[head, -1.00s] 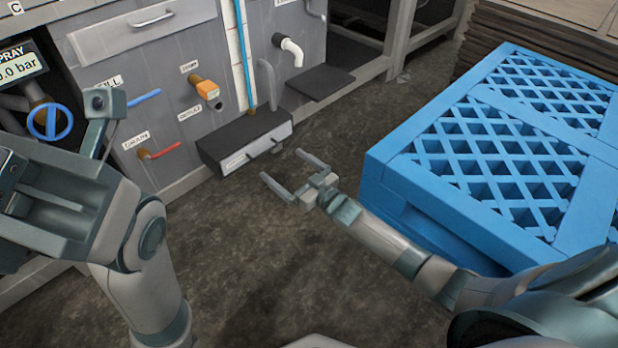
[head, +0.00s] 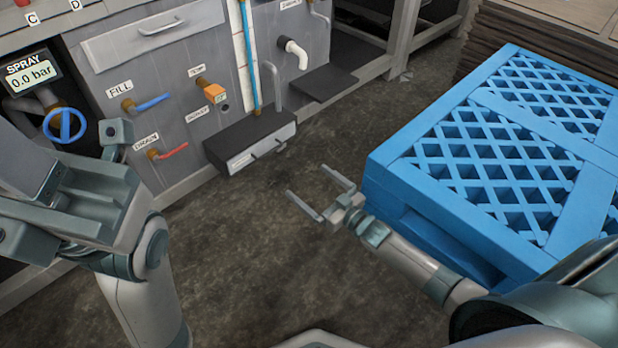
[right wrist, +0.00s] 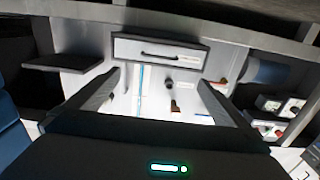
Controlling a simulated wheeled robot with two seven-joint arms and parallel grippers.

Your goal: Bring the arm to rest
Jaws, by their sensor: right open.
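My right gripper (head: 321,193) is open and empty over the dark floor in the head view, just left of the blue pallet. Its two fingers are spread apart with nothing between them. In the right wrist view the open fingers (right wrist: 160,95) frame the grey cabinet front. My left arm stands bent at the left of the head view, and its fingertips cannot be made out.
A grey cabinet (head: 185,60) carries a drawer, a blue FILL lever (head: 152,103), a red lever (head: 172,151) and a blue handwheel (head: 64,125). A dark drawer box (head: 250,146) juts out low. Bare floor (head: 250,240) lies between my arms.

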